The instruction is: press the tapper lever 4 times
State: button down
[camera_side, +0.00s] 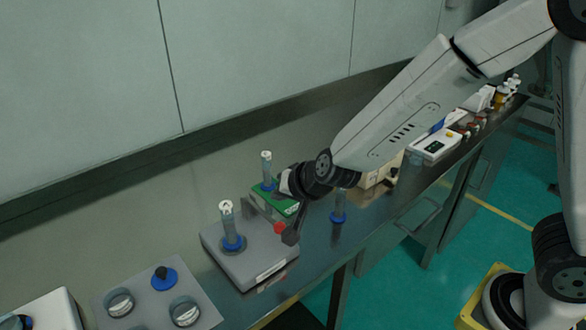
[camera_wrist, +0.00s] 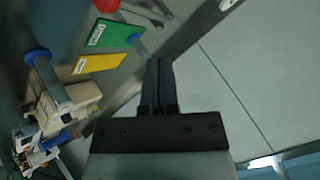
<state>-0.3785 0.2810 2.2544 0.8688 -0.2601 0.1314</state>
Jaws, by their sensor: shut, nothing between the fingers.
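The red knob (camera_side: 279,229), which looks like the end of the tapper lever, sits at the right side of a pale grey box (camera_side: 250,262). A clear tube with a blue collar (camera_side: 232,242) stands on that box. My gripper (camera_side: 290,238) is shut and empty, pointing down just right of the red knob; I cannot tell whether they touch. In the wrist view my shut fingers (camera_wrist: 158,65) point up the picture, and a red part (camera_wrist: 107,5) is cut off at the top edge. The lever's arm is mostly hidden in the side view.
A green block (camera_side: 277,205) with a tube stands behind the box. Another blue-collared tube (camera_side: 338,216) stands right of my gripper. A grey panel (camera_side: 142,290) with round fittings lies at front left. A white device (camera_side: 436,147) and small items line the bench further right.

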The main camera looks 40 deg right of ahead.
aim_at(282, 227)
jog(key=shift+r, duration=0.2)
jog(key=shift+r, duration=1.7)
jog(key=shift+f, duration=0.3)
jog(key=shift+f, duration=4.1)
jog(key=shift+f, duration=0.15)
jog(key=shift+f, duration=0.25)
